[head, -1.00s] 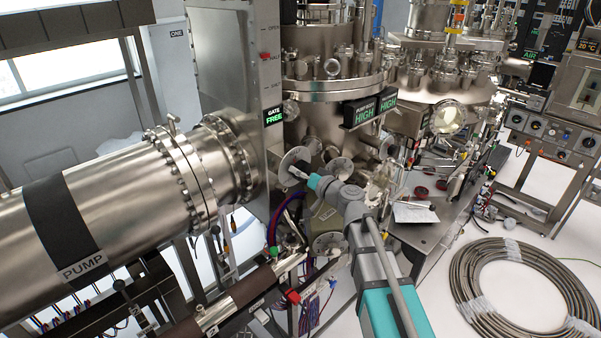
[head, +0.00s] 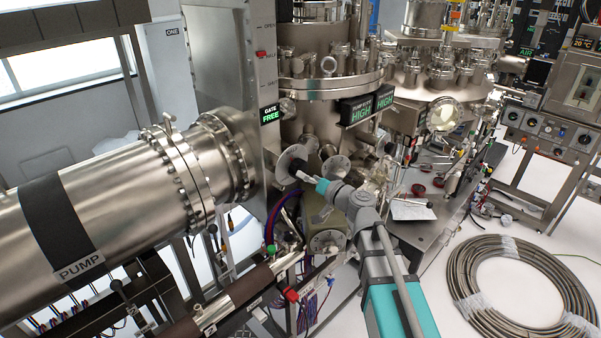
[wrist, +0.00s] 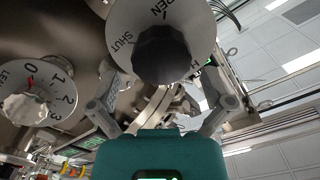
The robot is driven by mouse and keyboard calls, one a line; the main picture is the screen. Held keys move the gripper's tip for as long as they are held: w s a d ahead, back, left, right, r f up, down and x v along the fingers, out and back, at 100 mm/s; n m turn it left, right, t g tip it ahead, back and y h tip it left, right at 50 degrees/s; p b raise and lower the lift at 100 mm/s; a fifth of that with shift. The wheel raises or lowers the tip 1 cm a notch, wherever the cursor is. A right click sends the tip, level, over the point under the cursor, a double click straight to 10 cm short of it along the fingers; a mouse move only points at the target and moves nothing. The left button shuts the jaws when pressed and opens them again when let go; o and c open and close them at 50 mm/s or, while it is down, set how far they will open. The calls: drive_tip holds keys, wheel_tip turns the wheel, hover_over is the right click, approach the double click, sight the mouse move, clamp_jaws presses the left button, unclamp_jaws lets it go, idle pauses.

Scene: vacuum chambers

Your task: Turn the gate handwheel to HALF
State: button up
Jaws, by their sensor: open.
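The gate handwheel is a black faceted knob (wrist: 162,55) on a pale round dial (wrist: 192,22). The dial reads SHUT at left, OPEN at top and a partly hidden word starting with H at right. No pointer mark on the knob is clear. In the head view the dial (head: 291,157) faces my gripper (head: 304,178). My gripper (wrist: 160,80) is open and empty, its fingers apart on either side below the knob, with no clear contact. On the gate housing, a red marker (head: 261,54) sits at the middle label, HALF. The gate sign (head: 270,114) reads FREE.
A second numbered dial (wrist: 35,95) with a pale knob is left of the handwheel. The big PUMP cylinder (head: 110,205) lies at left. A hose coil (head: 520,285) lies on the floor at right.

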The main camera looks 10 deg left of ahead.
drive_tip(key=v, duration=0.8)
drive_tip(key=shift+a+f, duration=0.1)
drive_tip(key=s+d+f+g+h+b, duration=0.25)
drive_tip(key=f+b, duration=0.45)
drive_tip(key=f, duration=0.5)
drive_tip(key=s+d+f+g+h+b, duration=0.2)
drive_tip(key=s+f+g+h+b, duration=0.3)
drive_tip(key=f, duration=0.7)
drive_tip(key=s+d+f+m+g+h+b, duration=0.1)
drive_tip(key=s+d+f+h+b, duration=0.2)
drive_tip(key=d+f+b, duration=0.3)
drive_tip(key=s+d+f+m+g+h+b, duration=0.2)
drive_tip(key=s+d+f+h+b, duration=0.1)
drive_tip(key=d+f+b, duration=0.4)
drive_tip(key=d+f+h, duration=0.1)
drive_tip(key=d+f, duration=0.2)
drive_tip(key=f, duration=0.4)
drive_tip(key=shift+d+m, duration=0.3)
drive_tip(key=shift+d, duration=0.1)
